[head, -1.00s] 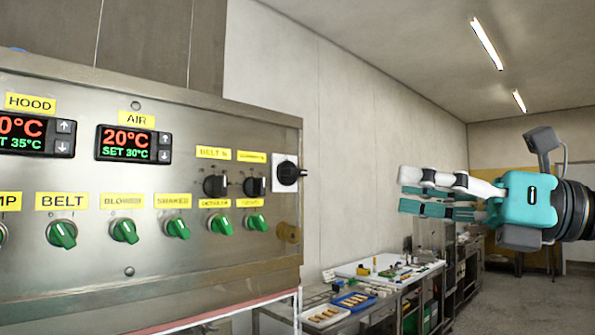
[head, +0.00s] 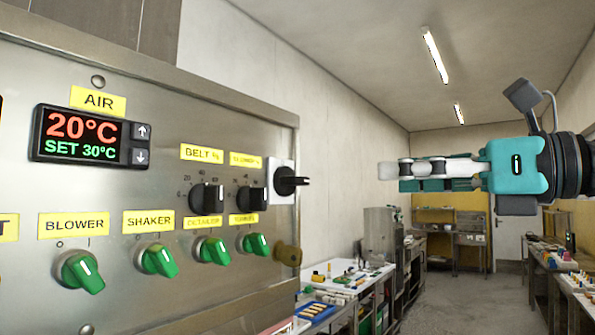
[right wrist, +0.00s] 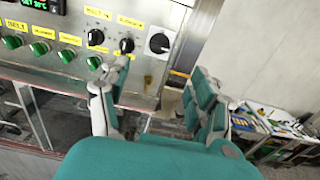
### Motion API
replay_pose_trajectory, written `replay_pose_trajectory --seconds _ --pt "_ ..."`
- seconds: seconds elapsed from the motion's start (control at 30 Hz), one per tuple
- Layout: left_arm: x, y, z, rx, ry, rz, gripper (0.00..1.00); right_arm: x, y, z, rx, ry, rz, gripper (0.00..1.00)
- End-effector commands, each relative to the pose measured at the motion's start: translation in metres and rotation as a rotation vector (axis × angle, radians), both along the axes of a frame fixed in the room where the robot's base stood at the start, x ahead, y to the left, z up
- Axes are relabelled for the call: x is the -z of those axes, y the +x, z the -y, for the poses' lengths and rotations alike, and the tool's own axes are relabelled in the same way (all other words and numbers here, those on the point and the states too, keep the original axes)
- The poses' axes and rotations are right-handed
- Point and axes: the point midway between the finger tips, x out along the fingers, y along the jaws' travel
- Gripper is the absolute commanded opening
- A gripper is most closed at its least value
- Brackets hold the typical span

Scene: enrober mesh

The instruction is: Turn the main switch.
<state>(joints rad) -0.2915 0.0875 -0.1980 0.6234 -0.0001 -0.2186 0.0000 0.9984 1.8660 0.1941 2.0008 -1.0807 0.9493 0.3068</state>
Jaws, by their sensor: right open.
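The main switch, a black rotary knob on a white plate, sits at the right edge of the steel control panel in the head view (head: 290,181). In the right wrist view the black knob (right wrist: 159,43) shows face-on near the top, beyond the fingers. My right gripper (head: 392,176) is to the right of the panel in the head view, apart from the switch, with its fingers pointing left. In the right wrist view my right gripper (right wrist: 155,88) is open and empty, its fingers on either side of the gap. My left gripper is not in view.
The panel (head: 150,205) also carries an air display (head: 84,138), two black dials and several green knobs (head: 158,260). A brass-coloured round part (head: 287,254) juts out below the switch. Benches with small items stand farther back; the aisle floor is open.

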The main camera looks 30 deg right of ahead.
Motion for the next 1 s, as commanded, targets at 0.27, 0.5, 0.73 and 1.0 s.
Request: replay_pose_trajectory --seconds 0.27,0.5,0.73,1.0 --pt "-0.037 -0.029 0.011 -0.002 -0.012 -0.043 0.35 -0.004 0.059 -0.025 -0.003 -0.002 -0.010 0.63" --pt "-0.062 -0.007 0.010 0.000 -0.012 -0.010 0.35 -0.003 0.103 -0.042 0.000 -0.003 -0.010 0.63" --pt "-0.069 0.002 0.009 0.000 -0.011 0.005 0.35 -0.001 0.127 -0.052 0.002 0.000 -0.004 0.63" --pt "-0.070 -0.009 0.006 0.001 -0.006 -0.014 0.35 0.000 0.134 -0.056 -0.003 0.001 0.000 0.63"
